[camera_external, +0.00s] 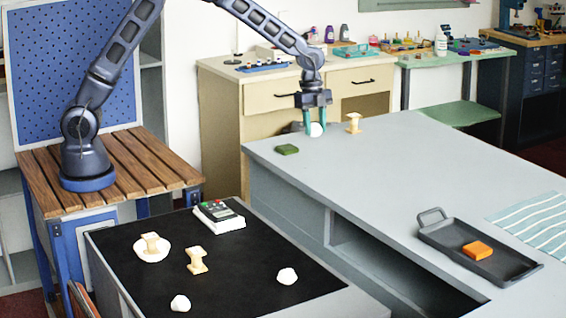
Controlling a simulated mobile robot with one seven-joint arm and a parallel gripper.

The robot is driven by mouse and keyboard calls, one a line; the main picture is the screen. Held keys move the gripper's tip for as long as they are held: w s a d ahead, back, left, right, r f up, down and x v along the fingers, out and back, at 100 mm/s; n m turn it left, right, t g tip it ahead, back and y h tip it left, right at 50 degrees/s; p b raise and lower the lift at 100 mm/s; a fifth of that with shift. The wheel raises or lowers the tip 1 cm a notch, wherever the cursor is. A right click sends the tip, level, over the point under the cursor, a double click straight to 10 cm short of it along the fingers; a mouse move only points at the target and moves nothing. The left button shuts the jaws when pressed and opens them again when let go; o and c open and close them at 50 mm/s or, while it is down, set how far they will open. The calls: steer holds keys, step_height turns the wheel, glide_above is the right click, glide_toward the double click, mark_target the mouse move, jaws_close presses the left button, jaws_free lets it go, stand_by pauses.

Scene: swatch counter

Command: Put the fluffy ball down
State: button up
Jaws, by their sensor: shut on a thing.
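A small white ball (316,130) is at the back left end of the grey counter (400,165). My gripper (313,127) points down with its two teal fingers on either side of the ball and is shut on it. The ball is at or just above the counter top; I cannot tell whether it touches. Its fluffy texture is too small to make out.
A green block (287,149) and a wooden spool (353,123) are close by. A dark tray (480,250) with an orange block (477,250) lies at the front right, beside a striped cloth (535,225). The counter's middle is clear. A black-topped table (230,265) holds several objects.

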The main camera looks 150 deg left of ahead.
mark_target(315, 134)
steer(key=shift+f, duration=1.5)
steer(key=shift+f, duration=0.15)
steer(key=o, duration=0.9)
steer(key=r, duration=0.3)
steer(key=s+r, duration=0.1)
steer(key=r, duration=0.7)
steer(key=shift+s+r, duration=0.25)
steer(key=shift+s, duration=0.1)
steer(key=shift+r, duration=0.35)
